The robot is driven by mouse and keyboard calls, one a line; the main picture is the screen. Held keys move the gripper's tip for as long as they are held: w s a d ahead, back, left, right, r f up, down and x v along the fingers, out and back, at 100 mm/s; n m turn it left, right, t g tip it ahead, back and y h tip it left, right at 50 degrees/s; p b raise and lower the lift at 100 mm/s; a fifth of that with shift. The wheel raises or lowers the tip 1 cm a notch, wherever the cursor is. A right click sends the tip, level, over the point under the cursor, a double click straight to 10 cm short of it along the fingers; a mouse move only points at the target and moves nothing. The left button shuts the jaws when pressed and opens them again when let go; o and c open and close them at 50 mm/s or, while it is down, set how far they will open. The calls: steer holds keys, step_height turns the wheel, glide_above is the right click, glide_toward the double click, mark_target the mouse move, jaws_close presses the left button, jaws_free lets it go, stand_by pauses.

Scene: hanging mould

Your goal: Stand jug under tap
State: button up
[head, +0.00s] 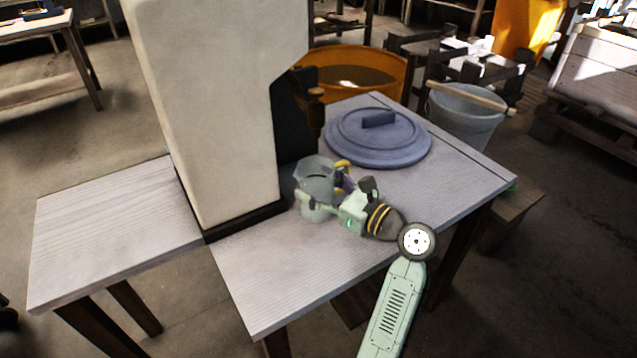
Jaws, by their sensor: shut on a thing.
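The jug (315,172) is a grey, see-through vessel with a yellow part at its upper right rim. It looks upright, close in front of the black base of a tall white dispenser (220,110). The tap (315,98) is a dark fitting with a brownish knob on the dispenser's right side, above and behind the jug in the picture. My gripper (328,198) comes from the right and is shut on the jug. Its fingers hide part of the jug's lower side. I cannot tell whether the jug's bottom touches the table.
The grey wooden table (265,290) is clear at the front. A round blue-grey lid (410,152) lies right of the tap. Behind stand an orange tub (395,75) and a grey bucket (465,125) with a stick across it.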

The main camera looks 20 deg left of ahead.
steer(key=o, duration=1.3)
steer(key=shift+c, duration=0.2)
steer(key=v, duration=1.2)
